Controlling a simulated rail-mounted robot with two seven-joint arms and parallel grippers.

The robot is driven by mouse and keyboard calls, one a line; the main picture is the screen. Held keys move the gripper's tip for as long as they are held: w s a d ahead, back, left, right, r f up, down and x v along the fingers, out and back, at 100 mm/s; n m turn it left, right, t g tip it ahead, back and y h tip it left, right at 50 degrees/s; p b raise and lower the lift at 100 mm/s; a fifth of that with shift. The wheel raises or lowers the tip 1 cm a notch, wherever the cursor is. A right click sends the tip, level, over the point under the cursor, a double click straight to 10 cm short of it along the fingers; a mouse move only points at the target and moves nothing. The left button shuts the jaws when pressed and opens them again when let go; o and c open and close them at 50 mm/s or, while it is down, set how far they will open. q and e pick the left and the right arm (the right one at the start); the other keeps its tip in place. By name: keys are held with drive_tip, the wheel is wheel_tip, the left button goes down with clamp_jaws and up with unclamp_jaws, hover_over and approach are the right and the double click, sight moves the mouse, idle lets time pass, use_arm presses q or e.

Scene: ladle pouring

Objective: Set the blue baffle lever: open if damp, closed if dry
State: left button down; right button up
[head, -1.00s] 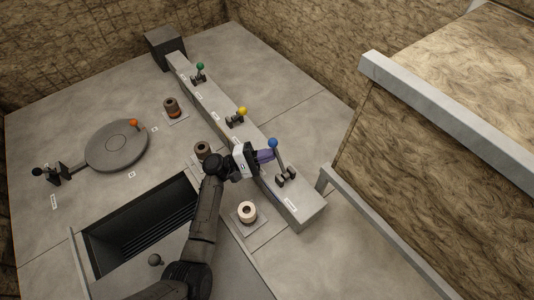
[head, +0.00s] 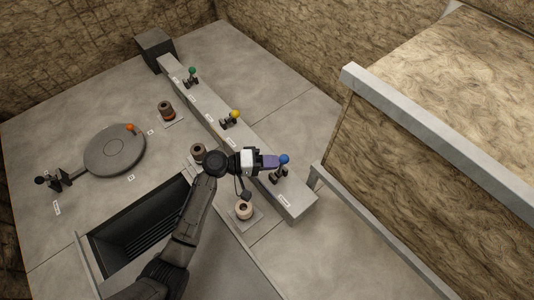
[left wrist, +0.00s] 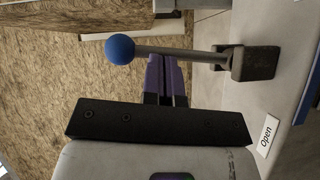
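The blue baffle lever has a round blue knob (head: 284,159) on a thin rod, set in a dark bracket near the front end of the long grey beam (head: 215,128). In the left wrist view its knob (left wrist: 120,49) and rod (left wrist: 185,53) lie across the tips of my purple fingers. My left gripper (head: 271,161) is right beside the rod and appears shut, fingers close together. I cannot tell whether they touch the rod. A label reading "Open" (left wrist: 267,136) is on the beam near the bracket. My right gripper is not in view.
Yellow (head: 235,114) and green (head: 193,70) levers stand further back on the beam. A pale ring-shaped piece (head: 244,211) and brown ones (head: 166,110) sit left of the beam. A round lid (head: 114,150) and an open pit (head: 140,225) lie left. A railing-topped wall (head: 440,140) is at right.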

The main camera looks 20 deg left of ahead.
use_arm(q)
drive_tip(key=s+d+m+y+p, duration=0.1)
drive_tip(key=p, duration=0.1)
drive_tip(key=s+d+m+y+p, duration=0.1)
drive_tip(key=d+m, duration=0.1)
drive_tip(key=shift+d+f+y+p, duration=0.15)
drive_tip(key=shift+y+p, duration=0.25)
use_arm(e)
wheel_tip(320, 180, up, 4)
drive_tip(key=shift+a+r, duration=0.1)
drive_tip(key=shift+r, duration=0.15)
use_arm(q)
drive_tip(key=shift+m, duration=0.3)
drive_tip(key=p+v, duration=0.3)
drive_tip(key=v, duration=0.7)
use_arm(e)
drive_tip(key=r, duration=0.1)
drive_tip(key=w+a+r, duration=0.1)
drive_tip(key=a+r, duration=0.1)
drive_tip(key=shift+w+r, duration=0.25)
use_arm(q)
drive_tip(key=shift+f, duration=0.15)
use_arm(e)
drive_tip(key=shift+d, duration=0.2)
